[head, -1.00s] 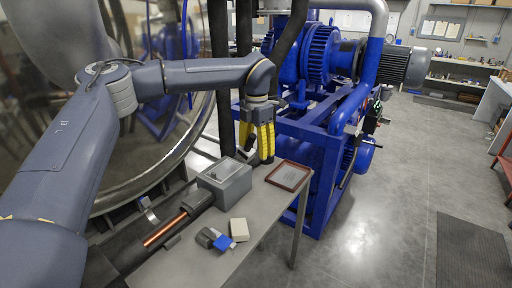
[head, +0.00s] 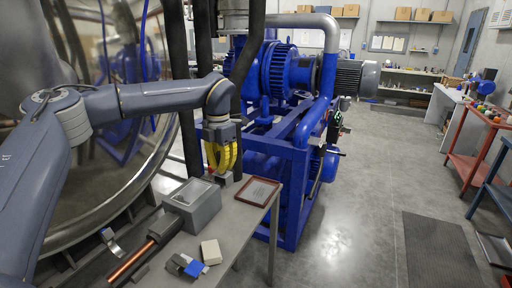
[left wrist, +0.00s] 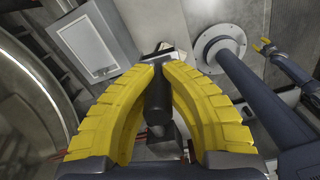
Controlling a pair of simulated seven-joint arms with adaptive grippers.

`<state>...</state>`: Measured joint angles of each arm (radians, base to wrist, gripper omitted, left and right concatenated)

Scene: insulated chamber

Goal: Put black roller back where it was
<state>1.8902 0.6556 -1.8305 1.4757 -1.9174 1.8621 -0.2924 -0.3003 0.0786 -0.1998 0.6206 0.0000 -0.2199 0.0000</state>
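My left gripper (head: 222,172) hangs fingers down over the far end of the grey table (head: 232,222), behind the grey box. Its yellow fingers bow inward, with their tips close together in the left wrist view (left wrist: 160,68). A dark, cylinder-like thing, which looks like the black roller (left wrist: 158,108), shows between the fingers. I cannot tell whether the fingers grip it. A small forked yellow shape on a dark arm in the left wrist view looks like my right gripper (left wrist: 263,46). It is too small to read.
The grey box (head: 193,205) with a pale top stands left of a flat brown-rimmed tray (head: 258,191). A cream block (head: 211,252) and a blue and grey item (head: 190,266) lie near the front. Blue machinery (head: 290,165) stands behind the table. Open floor lies to the right.

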